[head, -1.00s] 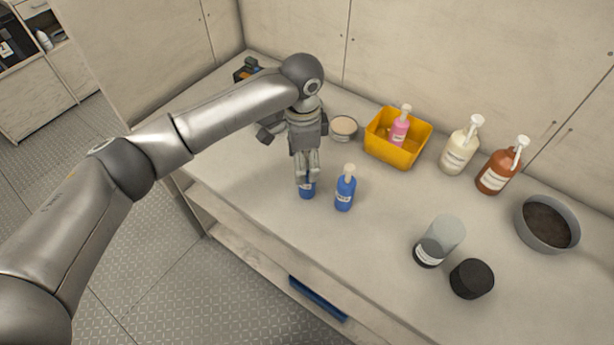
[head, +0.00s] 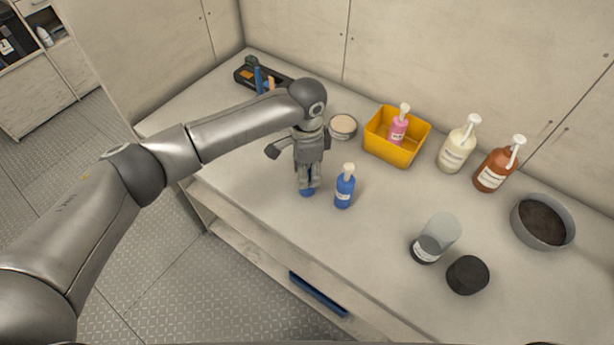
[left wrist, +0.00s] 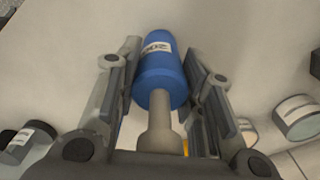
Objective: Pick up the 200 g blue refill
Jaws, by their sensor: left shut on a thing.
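My left gripper (head: 308,186) points down at the worktop and is shut on a blue bottle (head: 307,193), the refill. Only the low part of it shows below the fingers in the head view. In the left wrist view the blue refill (left wrist: 162,72) sits between the two fingers, with a pale narrow neck towards the camera and a white label that seems to read 200. I cannot tell if its base touches the worktop. A second blue bottle (head: 345,190) with a pale top stands close to the right of the gripper. My right gripper is not in view.
A yellow bin (head: 376,146) holds a pink pump bottle (head: 398,131). Cream (head: 457,149) and brown (head: 494,170) pump bottles, a grey bowl (head: 543,245), a clear jar (head: 437,240) and a black lid (head: 467,275) stand right. The worktop's front edge is near.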

